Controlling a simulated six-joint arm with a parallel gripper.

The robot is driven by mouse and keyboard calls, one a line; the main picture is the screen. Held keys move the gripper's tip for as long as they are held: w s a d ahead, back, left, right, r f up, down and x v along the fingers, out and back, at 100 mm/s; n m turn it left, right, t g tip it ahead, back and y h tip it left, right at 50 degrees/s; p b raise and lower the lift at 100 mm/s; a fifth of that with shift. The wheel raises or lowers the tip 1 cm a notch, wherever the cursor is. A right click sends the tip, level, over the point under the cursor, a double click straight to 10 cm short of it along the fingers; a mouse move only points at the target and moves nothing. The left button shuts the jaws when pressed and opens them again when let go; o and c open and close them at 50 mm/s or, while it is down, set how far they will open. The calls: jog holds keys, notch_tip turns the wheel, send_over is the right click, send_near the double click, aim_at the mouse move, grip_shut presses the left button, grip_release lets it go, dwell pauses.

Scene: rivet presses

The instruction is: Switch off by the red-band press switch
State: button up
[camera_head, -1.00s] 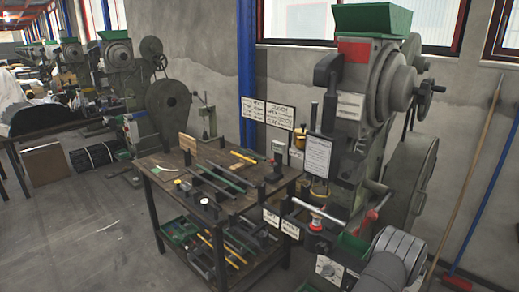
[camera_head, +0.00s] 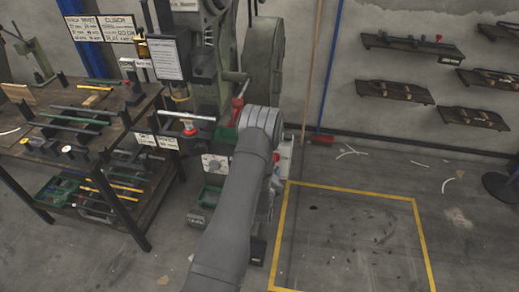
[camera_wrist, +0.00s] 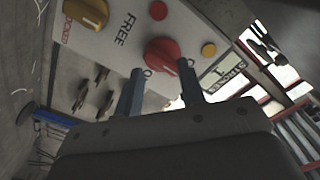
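In the wrist view a pale panel carries a round red knob (camera_wrist: 161,56), a yellow knob (camera_wrist: 88,12) with the words FREE and LOCKED beside it, a small red button (camera_wrist: 158,10) and a small yellow button (camera_wrist: 208,50). My gripper (camera_wrist: 160,66) is open, its two fingers apart and nothing held. The red knob appears between the fingertips; contact cannot be told. In the head view my arm hides the gripper. A white box (camera_head: 285,155) shows partly behind my wrist. The press (camera_head: 225,45) stands behind; its top and red band are out of view.
A plate with a dial (camera_head: 215,163) sits low on the press, left of my arm. A workbench (camera_head: 125,125) with rods stands at the left. A yellow-marked floor area (camera_head: 350,190) at the right is mostly clear. Wall shelves (camera_head: 410,45) hang beyond.

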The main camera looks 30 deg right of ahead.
jog(key=s+a+n, duration=0.7)
jog(key=s+a, duration=0.3)
jog(key=x, duration=1.7)
jog(key=shift+r, duration=0.3)
jog(key=shift+w+d, duration=0.1)
jog(key=shift+c, duration=0.5)
